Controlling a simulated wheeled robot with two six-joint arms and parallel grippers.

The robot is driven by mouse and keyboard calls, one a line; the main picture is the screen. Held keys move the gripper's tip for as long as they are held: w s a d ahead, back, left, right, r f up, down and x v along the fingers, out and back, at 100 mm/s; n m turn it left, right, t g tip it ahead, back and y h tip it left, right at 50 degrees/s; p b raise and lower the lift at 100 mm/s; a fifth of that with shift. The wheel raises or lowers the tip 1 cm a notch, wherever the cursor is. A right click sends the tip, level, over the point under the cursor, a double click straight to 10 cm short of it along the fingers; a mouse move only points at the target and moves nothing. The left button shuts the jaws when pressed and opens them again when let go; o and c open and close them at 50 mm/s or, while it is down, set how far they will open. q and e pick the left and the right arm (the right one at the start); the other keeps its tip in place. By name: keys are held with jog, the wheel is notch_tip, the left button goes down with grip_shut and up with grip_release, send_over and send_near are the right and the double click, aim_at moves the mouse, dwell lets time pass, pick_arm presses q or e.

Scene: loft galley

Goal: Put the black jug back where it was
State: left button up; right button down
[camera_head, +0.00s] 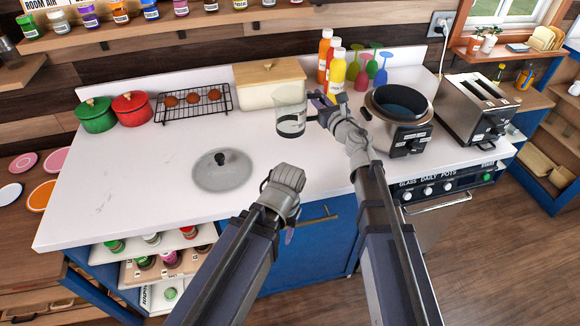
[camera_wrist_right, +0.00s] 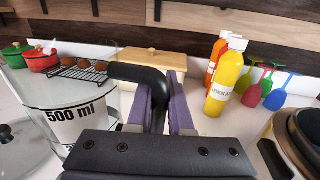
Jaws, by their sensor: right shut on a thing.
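The jug (camera_head: 290,117) is clear glass with a black handle, and it stands upright over the middle of the white counter. The wrist view shows its "500 ml" label (camera_wrist_right: 76,115) and its black handle (camera_wrist_right: 140,76). My right gripper (camera_head: 317,106) is at the jug's right side, with its purple fingers (camera_wrist_right: 168,105) shut on the handle. I cannot tell whether the jug's base touches the counter. My left gripper (camera_head: 289,234) hangs low by the counter's front edge, apart from the jug; its fingers are mostly hidden.
A glass lid (camera_head: 222,175) lies on the counter left of the jug. A wooden-topped bin (camera_head: 270,85), wire rack (camera_head: 193,104), red pot (camera_head: 132,110) and bottles (camera_head: 336,72) stand behind. A cooker (camera_head: 398,132) and toaster (camera_head: 478,110) are right. The counter's left front is clear.

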pick_arm(q)
jog(key=shift+f, duration=0.6)
pick_arm(e)
jog(key=shift+s+a+f+y, duration=0.1)
jog(key=shift+s+f+y, duration=0.15)
jog(key=shift+f, duration=0.3)
pick_arm(q)
notch_tip(320, 180, down, 10)
jog(key=b, duration=1)
pick_arm(e)
notch_tip(320, 180, down, 10)
jog(key=shift+r, duration=0.1)
jog(key=shift+f+b, duration=0.2)
jog(key=shift+b, duration=0.1)
pick_arm(q)
jog(key=shift+f, duration=0.1)
pick_arm(e)
jog(key=c, duration=0.8)
grip_release()
jog(key=shift+r, duration=0.1)
